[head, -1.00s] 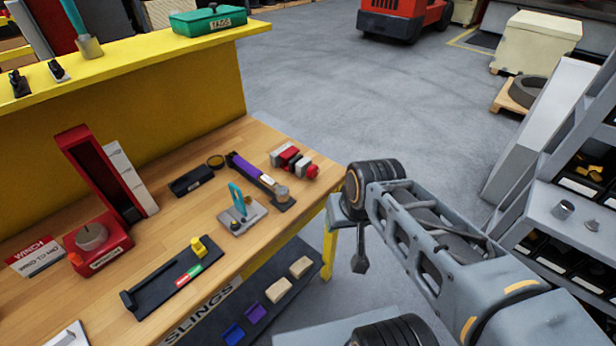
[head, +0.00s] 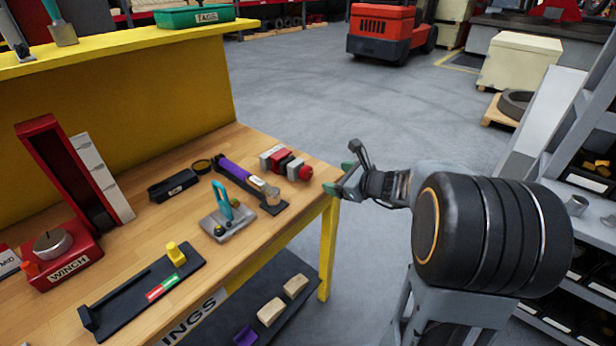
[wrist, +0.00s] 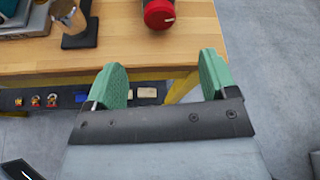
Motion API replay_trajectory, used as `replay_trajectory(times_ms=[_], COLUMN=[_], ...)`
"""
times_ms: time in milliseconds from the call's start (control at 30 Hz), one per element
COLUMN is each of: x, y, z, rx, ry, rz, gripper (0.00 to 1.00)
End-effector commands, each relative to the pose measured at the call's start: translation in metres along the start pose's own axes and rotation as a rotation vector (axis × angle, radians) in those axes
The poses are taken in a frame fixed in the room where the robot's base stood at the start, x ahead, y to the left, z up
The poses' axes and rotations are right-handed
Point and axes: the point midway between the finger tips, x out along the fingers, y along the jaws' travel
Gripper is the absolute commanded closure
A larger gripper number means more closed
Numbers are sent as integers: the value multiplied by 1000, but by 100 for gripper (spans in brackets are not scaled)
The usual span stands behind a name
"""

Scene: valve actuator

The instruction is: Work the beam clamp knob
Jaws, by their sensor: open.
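A grey, red and black device, which looks like the beam clamp (head: 280,160), lies near the right corner of the wooden bench. Its round red knob (head: 305,172) faces the bench's right edge. In the wrist view the knob (wrist: 159,14) shows at the top, partly cut off by the frame. My gripper (head: 342,178) is just right of the bench corner, a short way from the knob and apart from it. In the wrist view my gripper (wrist: 162,72) has its two green fingers spread wide, with nothing between them.
A purple-handled tool with a metal cup (head: 271,196) lies left of the clamp. A teal-levered block (head: 226,218) and a red winch (head: 62,258) stand farther left. The bench's yellow leg (head: 328,250) is below my gripper. Shelving (head: 590,230) stands at the right.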

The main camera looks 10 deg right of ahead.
Motion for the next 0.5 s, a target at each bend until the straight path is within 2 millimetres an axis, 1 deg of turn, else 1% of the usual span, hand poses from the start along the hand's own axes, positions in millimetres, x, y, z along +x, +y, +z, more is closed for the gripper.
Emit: replay_trajectory(times_ms=[300, 500], x=[60, 94], y=[1, 1], z=[0, 0], rx=[2, 1], ry=[-1, 0], rz=[5, 3], gripper=[21, 21])
